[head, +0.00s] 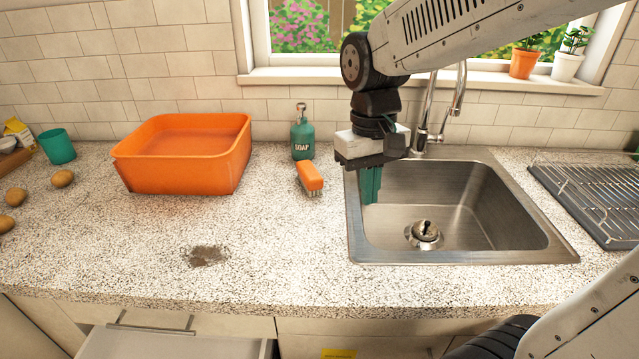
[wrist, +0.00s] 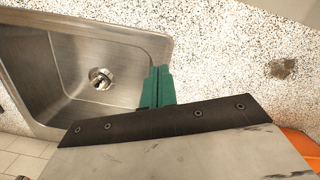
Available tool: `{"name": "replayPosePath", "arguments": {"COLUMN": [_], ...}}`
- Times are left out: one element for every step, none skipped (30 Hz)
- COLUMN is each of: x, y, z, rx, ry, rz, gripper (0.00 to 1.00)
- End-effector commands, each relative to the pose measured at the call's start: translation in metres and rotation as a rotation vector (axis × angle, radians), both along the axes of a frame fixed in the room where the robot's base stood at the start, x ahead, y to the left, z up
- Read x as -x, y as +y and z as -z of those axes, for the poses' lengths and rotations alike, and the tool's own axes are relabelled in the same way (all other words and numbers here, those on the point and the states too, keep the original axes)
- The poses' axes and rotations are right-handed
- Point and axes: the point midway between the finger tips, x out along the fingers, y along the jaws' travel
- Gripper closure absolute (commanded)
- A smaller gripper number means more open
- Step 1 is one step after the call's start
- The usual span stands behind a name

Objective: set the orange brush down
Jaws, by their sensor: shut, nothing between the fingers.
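In the wrist view the closed fingers (wrist: 157,88) show against the sink's edge; the brush is not visible there.
A green soap bottle (head: 302,136) stands behind the brush. An orange basin (head: 185,155) stands to the left. A dark stain (head: 207,255) marks the front counter. A wire rack (head: 595,195) is right of the sink. The faucet (head: 433,110) rises behind my gripper.

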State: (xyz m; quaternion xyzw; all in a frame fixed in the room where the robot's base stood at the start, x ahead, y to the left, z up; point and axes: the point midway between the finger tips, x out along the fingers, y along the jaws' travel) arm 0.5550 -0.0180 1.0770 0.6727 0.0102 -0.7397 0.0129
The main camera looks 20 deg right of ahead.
Motion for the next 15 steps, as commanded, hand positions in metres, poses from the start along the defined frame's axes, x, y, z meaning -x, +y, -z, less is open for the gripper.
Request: {"name": "replayPosePath", "arguments": {"x": [-0.017,-0.028,-0.041,-0.051,-0.061,-0.074,-0.084,-0.093,-0.104,-0.112,-0.12,-0.129,-0.136,-0.143,-0.151], "y": [0.002,0.003,0.004,0.005,0.006,0.008,0.009,0.01,0.011,0.012,0.012,0.013,0.014,0.014,0.014], "z": [0.005,0.007,0.011,0.013,0.016,0.019,0.022,0.024,0.026,0.028,0.029,0.029,0.028,0.027,0.021], "rx": [0.0,0.0,0.0,0.0,0.0,0.0,0.0,0.0,-0.001,-0.001,-0.001,-0.001,-0.002,-0.003,-0.004], "ry": [0.01,0.012,0.014,0.015,0.015,0.012,0.01,0.008,0.001,-0.004,-0.011,-0.022,-0.031,-0.044,-0.068], "rz": [-0.003,-0.004,-0.005,-0.006,-0.007,-0.008,-0.008,-0.008,-0.009,-0.009,-0.009,-0.008,-0.008,-0.007,-0.006], "gripper": [1.0,1.0,1.0,1.0,1.0,1.0,1.0,1.0,1.0,1.0,1.0,1.0,1.0,1.0,1.0]}}
